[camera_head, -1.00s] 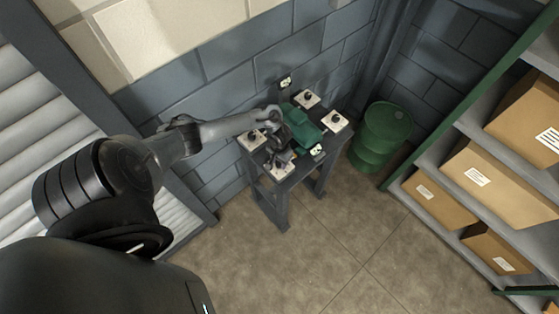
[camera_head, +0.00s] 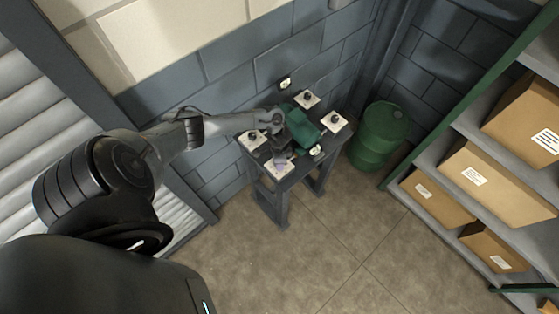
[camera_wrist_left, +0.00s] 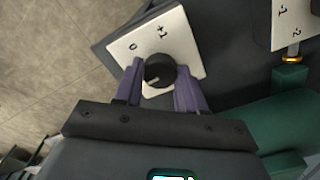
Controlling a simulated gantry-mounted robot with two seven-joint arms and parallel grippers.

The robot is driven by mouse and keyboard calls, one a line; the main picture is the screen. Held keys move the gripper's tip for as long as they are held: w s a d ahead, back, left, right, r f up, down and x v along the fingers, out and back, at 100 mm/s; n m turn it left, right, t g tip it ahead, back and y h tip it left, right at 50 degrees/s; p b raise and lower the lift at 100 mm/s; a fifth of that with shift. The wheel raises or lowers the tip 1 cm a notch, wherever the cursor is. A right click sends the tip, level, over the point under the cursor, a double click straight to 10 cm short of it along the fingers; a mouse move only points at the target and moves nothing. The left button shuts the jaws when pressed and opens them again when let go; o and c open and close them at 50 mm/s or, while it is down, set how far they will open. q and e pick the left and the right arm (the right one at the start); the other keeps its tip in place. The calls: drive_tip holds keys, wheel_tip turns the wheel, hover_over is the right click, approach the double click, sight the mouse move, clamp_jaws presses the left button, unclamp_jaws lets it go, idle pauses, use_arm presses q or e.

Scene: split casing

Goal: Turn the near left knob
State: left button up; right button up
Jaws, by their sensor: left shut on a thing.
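A black round knob (camera_wrist_left: 160,70) sits on a white plate (camera_wrist_left: 182,32) marked "0" and "+1" in the left wrist view. Its pale pointer mark faces the lower left of that view, away from both printed marks. My left gripper (camera_wrist_left: 160,82) has its purple fingers on either side of the knob, shut on it. In the head view my left gripper (camera_head: 282,157) is over the front plate (camera_head: 277,169) of the small dark table and mostly hides this knob. My right gripper is in neither view.
A green casing (camera_head: 305,131) lies mid-table. Other knob plates stand at left (camera_head: 250,141), back (camera_head: 307,98) and right (camera_head: 335,122). A green drum (camera_head: 381,137) is beside the table. Shelves with boxes (camera_head: 496,184) stand at right; floor in front is clear.

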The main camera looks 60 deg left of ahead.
use_arm(q)
drive_tip(key=m, duration=0.3)
drive_tip(key=shift+m, duration=0.4)
drive_tip(key=m+b, duration=0.1)
drive_tip(key=m, duration=0.1)
drive_tip(key=shift+m, duration=0.4)
drive_tip(key=m+b, duration=0.2)
drive_tip(key=m, duration=0.4)
drive_tip(key=shift+f+b, duration=0.1)
drive_tip(key=shift+b, duration=0.3)
drive_tip(key=m+b, duration=0.2)
drive_tip(key=m, duration=0.2)
drive_tip(key=m+b, duration=0.2)
drive_tip(key=m, duration=0.1)
drive_tip(key=shift+m, duration=0.3)
drive_tip(key=m+b, duration=0.2)
drive_tip(key=m, duration=0.1)
drive_tip(key=shift+m+b, duration=0.8)
drive_tip(key=shift+m, duration=0.4)
